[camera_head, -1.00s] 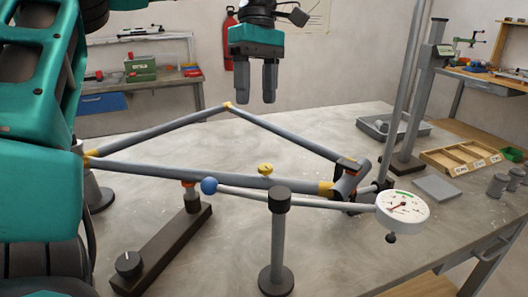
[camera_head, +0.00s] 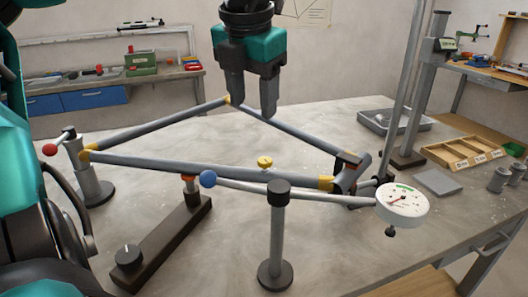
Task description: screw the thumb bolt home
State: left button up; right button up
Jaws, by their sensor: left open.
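The yellow thumb bolt (camera_head: 265,161) stands upright on the long lower tube of the grey bicycle-like frame (camera_head: 225,174), near the middle of the camera_head view. Its head shows above the tube; its thread is hidden. My left gripper (camera_head: 253,105) points down above and slightly left of the bolt in the picture, with a visible gap between its fingertips and the bolt. Its two dark fingers are apart, with nothing between them. My right gripper is not in view.
A dial gauge (camera_head: 402,203) sits at the right end of a rod with a blue ball (camera_head: 208,179). A dark post (camera_head: 278,240) stands before the frame. A red-ball lever (camera_head: 50,150) is at left. A wooden tray (camera_head: 462,152) lies right.

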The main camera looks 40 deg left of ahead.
aim_at(265, 160)
pick_arm(q)
jog(key=w+f+n, duration=0.1)
jog(key=f, duration=0.3)
jog(key=w+f+n+t, duration=0.1)
jog(key=f, duration=0.3)
jog(key=w+f+n, duration=0.1)
jog(key=f+n, duration=0.1)
jog(key=f, duration=0.2)
jog(key=shift+a+t+b, duration=0.25)
jog(key=shift+t+b, duration=0.05)
jog(key=shift+b, duration=0.1)
grip_shut()
dwell(0.3)
